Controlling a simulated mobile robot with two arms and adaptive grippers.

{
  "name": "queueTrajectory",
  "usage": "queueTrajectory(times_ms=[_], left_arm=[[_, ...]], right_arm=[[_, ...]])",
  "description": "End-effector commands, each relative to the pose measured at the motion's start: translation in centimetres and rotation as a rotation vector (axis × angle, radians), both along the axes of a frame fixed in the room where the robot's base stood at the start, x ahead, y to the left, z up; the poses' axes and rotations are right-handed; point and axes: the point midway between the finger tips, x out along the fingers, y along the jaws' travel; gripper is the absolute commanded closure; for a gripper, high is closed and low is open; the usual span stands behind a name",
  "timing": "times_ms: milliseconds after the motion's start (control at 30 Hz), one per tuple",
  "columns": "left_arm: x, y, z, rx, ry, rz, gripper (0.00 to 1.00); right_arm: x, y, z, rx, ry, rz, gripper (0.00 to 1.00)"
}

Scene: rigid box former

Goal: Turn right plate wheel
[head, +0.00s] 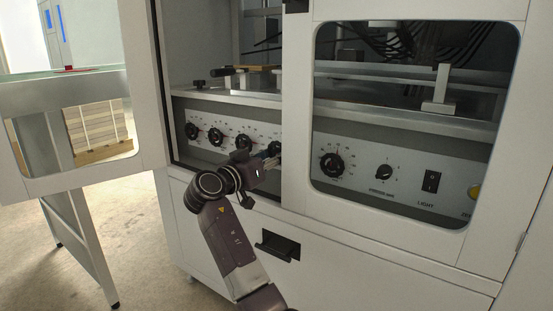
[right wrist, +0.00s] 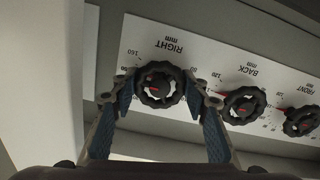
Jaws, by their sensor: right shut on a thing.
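The right plate wheel is a black, scalloped hand wheel (right wrist: 160,77) under the upside-down label RIGHT in the right wrist view. A small red pointer shows in its middle. My right gripper (right wrist: 163,90) has one finger on each side of this wheel, with the fingertips at its rim, shut on it. In the head view, my right gripper (head: 268,161) reaches through the open cabinet door to the rightmost wheel of the row, which is partly hidden by it. My left gripper is not in view.
The wheel marked BACK (right wrist: 241,104) sits close beside the right finger, with the FRONT wheel (right wrist: 300,121) beyond it. The open door (head: 146,90) stands left of my arm. A windowed panel (head: 298,120) closes off the right side.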

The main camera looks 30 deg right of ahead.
Motion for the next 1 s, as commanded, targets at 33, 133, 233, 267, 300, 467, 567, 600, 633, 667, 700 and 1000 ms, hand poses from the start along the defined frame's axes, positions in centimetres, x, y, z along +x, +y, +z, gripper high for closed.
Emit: queueTrajectory(times_ms=[33, 133, 233, 267, 300, 467, 567, 600, 633, 667, 700, 1000], left_arm=[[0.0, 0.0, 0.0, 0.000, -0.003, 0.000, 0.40], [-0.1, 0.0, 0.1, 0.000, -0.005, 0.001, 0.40], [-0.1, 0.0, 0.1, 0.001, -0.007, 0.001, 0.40], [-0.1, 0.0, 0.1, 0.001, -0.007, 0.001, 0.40], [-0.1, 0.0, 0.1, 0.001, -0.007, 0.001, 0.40], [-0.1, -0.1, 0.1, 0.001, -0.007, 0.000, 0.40], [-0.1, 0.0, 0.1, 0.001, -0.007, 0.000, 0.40], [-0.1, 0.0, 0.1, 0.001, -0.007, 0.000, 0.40], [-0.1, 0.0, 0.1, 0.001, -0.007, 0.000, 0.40], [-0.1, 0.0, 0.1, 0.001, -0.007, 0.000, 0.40], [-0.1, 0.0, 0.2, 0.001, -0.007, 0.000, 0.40], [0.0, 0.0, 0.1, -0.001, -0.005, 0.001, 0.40]], right_arm=[[0.0, 0.1, -0.2, 0.007, -0.005, 0.001, 0.83], [0.0, 0.1, -0.2, 0.010, -0.013, 0.001, 0.83], [0.0, 0.1, -0.2, 0.011, -0.015, 0.001, 0.83], [0.0, 0.1, -0.2, 0.011, -0.015, 0.001, 0.83], [0.0, 0.1, -0.2, 0.011, -0.015, 0.001, 0.83], [0.0, 0.1, -0.2, 0.011, -0.015, 0.000, 0.83], [0.0, 0.1, -0.2, 0.010, -0.014, 0.000, 0.52], [0.0, 0.1, -0.2, 0.010, -0.014, 0.000, 0.50], [0.0, 0.1, -0.1, 0.009, -0.015, 0.000, 0.50], [0.0, 0.1, -0.1, 0.009, -0.015, 0.000, 0.50], [0.0, 0.1, -0.1, 0.009, -0.015, 0.000, 0.50], [-0.4, 1.2, -0.1, 0.009, -0.015, 0.003, 0.50]])
